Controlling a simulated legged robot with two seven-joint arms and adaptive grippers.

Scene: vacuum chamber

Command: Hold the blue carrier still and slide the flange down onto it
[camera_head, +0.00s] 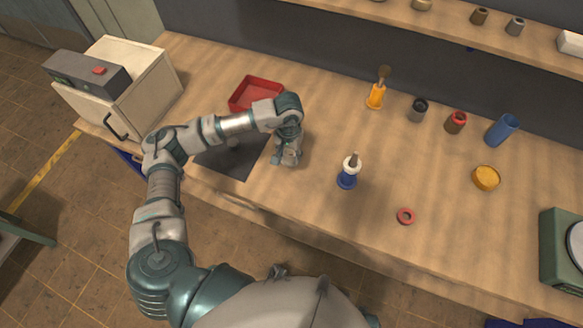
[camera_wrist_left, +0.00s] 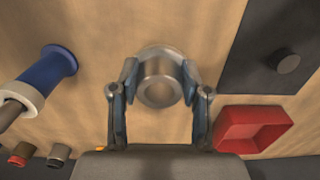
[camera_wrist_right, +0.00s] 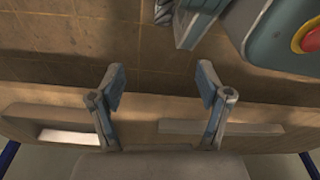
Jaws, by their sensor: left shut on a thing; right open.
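The blue carrier (camera_head: 347,181) stands upright on the bench, right of my left gripper (camera_head: 283,160), with a white collar and a brownish pin on top. It also shows at the left of the left wrist view (camera_wrist_left: 47,78). My left gripper is shut on the grey metal flange (camera_wrist_left: 158,68), a ring with a wider rim, seen along its hole between the fingers. The gap between flange and bench cannot be judged. In the head view the flange is mostly hidden by the gripper. My right gripper (camera_wrist_right: 161,88) is open and empty, away from the carrier.
A dark mat (camera_head: 228,165) with a small grey knob and a red tray (camera_head: 240,100) lie left of the carrier. An orange stand (camera_head: 376,98), several small cylinders, a yellow dish (camera_head: 486,178) and a red ring (camera_head: 406,210) lie right. Bench around the carrier is clear.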

